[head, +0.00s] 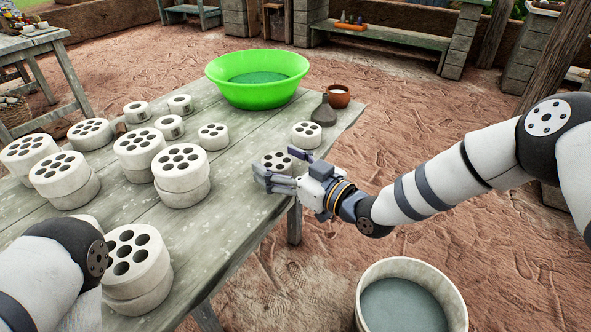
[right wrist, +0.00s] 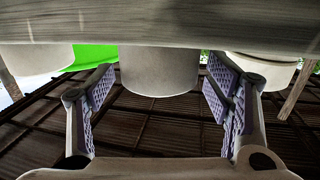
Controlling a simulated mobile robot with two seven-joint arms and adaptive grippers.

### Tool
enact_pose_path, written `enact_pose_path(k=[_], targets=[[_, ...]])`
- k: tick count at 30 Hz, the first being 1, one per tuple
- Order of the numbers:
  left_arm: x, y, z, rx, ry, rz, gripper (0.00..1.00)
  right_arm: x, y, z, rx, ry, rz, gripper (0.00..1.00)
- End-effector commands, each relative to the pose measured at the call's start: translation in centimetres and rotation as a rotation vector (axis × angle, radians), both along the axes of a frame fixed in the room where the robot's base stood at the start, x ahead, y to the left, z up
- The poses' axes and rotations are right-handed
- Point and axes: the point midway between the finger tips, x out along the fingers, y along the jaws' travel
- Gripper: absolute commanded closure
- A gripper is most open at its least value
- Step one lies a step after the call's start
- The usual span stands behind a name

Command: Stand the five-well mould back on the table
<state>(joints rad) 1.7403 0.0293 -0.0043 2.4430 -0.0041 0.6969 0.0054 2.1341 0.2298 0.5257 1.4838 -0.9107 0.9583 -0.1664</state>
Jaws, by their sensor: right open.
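A small pale round mould (head: 275,158) with several wells stands upright on the grey wooden table (head: 232,205), near its right edge. It seems to be the five-well mould, but its wells are partly hidden and hard to count. My right gripper (head: 281,167) is open around it, low over the table edge. In the right wrist view, which is upside down, the mould (right wrist: 160,72) meets the tabletop and sits between the two open fingers (right wrist: 160,92), with gaps on both sides. My left arm enters at lower left; its gripper is out of the picture.
Another small mould (head: 307,130) stands just behind, near a dark bottle (head: 323,113), a brown cup (head: 339,96) and a green basin (head: 257,93). Several moulds, some stacked, fill the table's left side. A bucket of water (head: 371,278) stands at front right.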

Motion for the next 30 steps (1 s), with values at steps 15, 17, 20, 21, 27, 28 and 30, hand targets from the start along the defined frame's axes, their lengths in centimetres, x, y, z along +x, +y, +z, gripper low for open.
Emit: enact_pose_path(k=[15,17,20,21,27,28,30], targets=[[1.1,0.0,1.4,0.0,-0.035,0.002,0.6,-7.9,-7.4,0.6,-0.001,0.001,-0.002,0.27],[1.1,0.0,1.4,0.0,-0.035,0.002,0.6,-8.2,-7.6,0.6,-0.001,0.002,-0.001,0.27],[1.1,0.0,1.4,0.0,-0.034,0.002,0.6,-8.4,-7.6,0.3,-0.001,0.01,-0.001,0.27],[1.1,0.0,1.4,0.0,-0.034,0.002,0.6,-8.8,-7.5,-0.5,-0.005,0.039,-0.003,0.27],[1.1,0.0,1.4,0.0,-0.034,0.002,0.6,-21.4,-8.2,-15.5,-0.125,0.66,-0.087,0.27],[1.1,0.0,1.4,0.0,-0.034,0.002,0.6,-24.8,-8.8,-17.8,-0.16,0.783,-0.11,0.27],[1.1,0.0,1.4,0.0,-0.034,0.002,0.6,-33.0,-10.8,-21.8,-0.253,1.058,-0.174,0.27]])
